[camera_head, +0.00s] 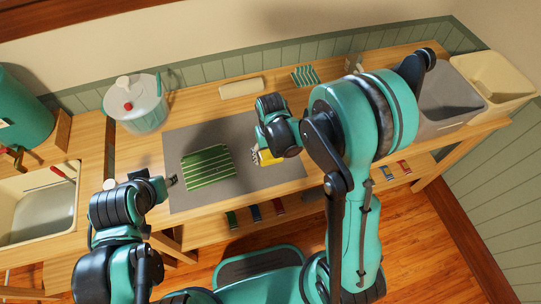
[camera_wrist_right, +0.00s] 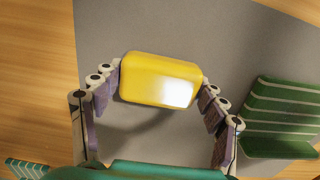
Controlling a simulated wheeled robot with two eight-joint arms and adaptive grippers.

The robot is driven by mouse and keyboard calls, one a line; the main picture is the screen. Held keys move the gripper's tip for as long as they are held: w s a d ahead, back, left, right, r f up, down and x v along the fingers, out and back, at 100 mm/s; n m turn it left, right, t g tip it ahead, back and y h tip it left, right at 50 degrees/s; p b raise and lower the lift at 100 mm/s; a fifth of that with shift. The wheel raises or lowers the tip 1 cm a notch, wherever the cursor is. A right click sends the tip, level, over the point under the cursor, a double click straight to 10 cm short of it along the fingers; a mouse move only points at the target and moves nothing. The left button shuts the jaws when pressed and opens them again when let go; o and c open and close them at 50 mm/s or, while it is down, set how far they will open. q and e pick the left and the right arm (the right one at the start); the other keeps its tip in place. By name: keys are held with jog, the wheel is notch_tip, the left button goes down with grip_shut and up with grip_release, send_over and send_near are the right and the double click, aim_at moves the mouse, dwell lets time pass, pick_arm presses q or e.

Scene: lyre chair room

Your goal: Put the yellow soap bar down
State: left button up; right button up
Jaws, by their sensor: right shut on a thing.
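The yellow soap bar (camera_wrist_right: 160,80) is between the fingertips of my right gripper (camera_wrist_right: 162,82), which is shut on it. In the head view the soap bar (camera_head: 267,158) shows partly from behind my right gripper (camera_head: 258,152), at the right part of the grey mat (camera_head: 200,141). A shadow lies on the mat beside the bar; the bar seems a little above the mat, but the exact gap is hard to tell. My left gripper (camera_head: 173,181) is at the mat's left edge, with nothing visible in it; its opening is too small to judge.
A green striped rack (camera_head: 208,167) is on the mat, left of the soap; it also shows in the wrist view (camera_wrist_right: 285,105). Grey (camera_head: 447,100) and cream bins are at right. Bare mat surrounds the soap.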

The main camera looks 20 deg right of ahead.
jog(key=shift+f, duration=0.2)
jog(key=o, duration=1.3)
